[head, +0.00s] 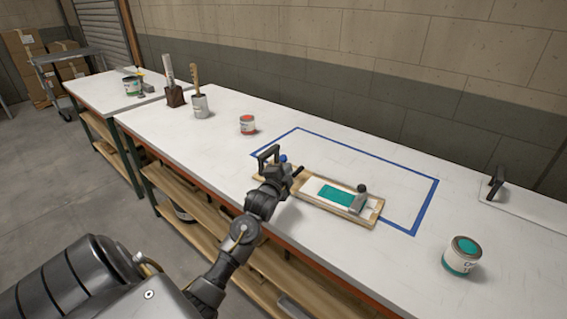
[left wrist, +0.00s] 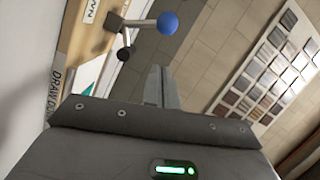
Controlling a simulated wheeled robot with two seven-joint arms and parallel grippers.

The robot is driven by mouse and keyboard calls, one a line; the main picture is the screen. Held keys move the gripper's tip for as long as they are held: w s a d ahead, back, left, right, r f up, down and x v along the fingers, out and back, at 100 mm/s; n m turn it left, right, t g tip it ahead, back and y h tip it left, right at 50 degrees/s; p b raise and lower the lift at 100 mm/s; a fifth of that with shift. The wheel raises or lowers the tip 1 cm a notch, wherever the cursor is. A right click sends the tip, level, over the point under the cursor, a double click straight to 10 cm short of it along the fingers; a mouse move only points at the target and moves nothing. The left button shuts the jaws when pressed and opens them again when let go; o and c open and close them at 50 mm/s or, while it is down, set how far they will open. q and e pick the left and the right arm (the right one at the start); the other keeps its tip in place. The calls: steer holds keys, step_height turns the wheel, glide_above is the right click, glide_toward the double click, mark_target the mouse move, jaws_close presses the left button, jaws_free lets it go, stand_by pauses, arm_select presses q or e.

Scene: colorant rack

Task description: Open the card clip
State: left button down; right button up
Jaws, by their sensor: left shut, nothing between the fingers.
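The wooden drawdown board (head: 373,213) lies on the white table and holds a white card with a teal patch (head: 340,194). The card clip is at the board's left end, with a lever ending in a blue ball (head: 283,158). In the left wrist view the blue ball (left wrist: 168,22) sits on a pale rod from a dark pivot, with a black ball (left wrist: 124,53) on a second rod. My left gripper (head: 289,171) is beside the clip at the board's left end. In the left wrist view its fingers (left wrist: 161,86) are shut and empty, below the blue ball and apart from it in the picture.
A metal applicator (head: 358,200) stands on the board's right part. Blue tape (head: 427,206) outlines an area behind the board. A wall sample panel (left wrist: 270,70) shows in the left wrist view.

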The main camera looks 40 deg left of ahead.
mark_target(284, 160)
arm_select(q)
steer(key=w+a, duration=0.2)
steer(key=a, duration=0.1)
steer(key=shift+w+f+p, duration=0.15)
steer(key=shift+f+p, duration=0.2)
steer(key=shift+p, duration=0.05)
steer(key=shift+w+a+f, duration=0.2)
steer(key=shift+a, duration=0.2)
steer(key=shift+a, duration=0.1)
steer(key=shift+w+a+f, duration=0.15)
steer(key=shift+a, duration=0.25)
